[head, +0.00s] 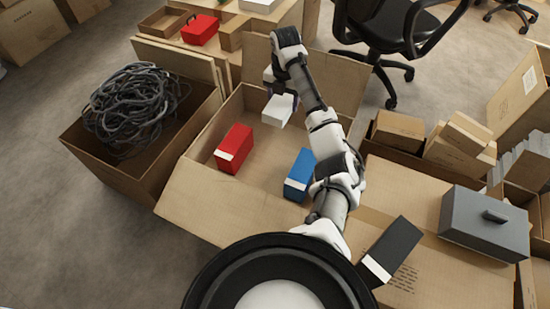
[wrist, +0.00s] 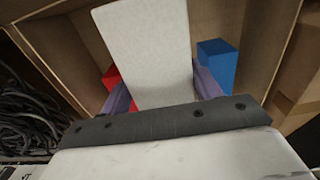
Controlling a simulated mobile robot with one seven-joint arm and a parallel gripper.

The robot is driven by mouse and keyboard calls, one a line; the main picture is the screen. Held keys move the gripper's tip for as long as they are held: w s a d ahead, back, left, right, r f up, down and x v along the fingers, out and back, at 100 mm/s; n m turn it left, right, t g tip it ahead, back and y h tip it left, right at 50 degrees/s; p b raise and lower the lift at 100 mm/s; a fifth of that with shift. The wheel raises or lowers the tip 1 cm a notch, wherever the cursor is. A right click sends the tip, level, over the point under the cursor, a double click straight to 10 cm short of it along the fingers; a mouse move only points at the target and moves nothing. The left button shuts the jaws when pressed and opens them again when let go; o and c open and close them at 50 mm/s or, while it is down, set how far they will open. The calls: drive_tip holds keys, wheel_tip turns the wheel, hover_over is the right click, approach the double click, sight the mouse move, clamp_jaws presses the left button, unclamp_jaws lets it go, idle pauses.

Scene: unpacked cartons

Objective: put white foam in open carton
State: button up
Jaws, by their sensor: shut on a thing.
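The white foam (head: 279,109) is a pale block held in my gripper (head: 270,92), over the inside of the open carton (head: 262,168). In the wrist view the foam (wrist: 148,50) fills the space between my two purple-grey fingers (wrist: 160,92), which are shut on it. The open carton has its flaps spread and holds a red box (head: 234,148) at its left and a blue box (head: 299,174) at its right. Both boxes also show below the foam in the wrist view. Whether the foam touches the carton floor cannot be told.
A carton of tangled grey cables (head: 134,105) stands to the left. To the right are a grey case (head: 485,223) and a dark box (head: 393,248) on a closed carton. Another red box (head: 200,30) sits behind, and an office chair (head: 390,30) stands at the back.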

sight(282, 145)
wheel_tip(282, 145, down, 19)
drive_tip(key=b, duration=0.3)
drive_tip(key=shift+f, duration=0.2)
drive_tip(key=shift+f, duration=0.15)
drive_tip(key=o, duration=1)
drive_tip(key=shift+c, duration=0.2)
wheel_tip(282, 145, up, 12)
drive_tip(key=p, duration=0.2)
drive_tip(key=shift+a+r, duration=0.1)
drive_tip(key=shift+r, duration=0.1)
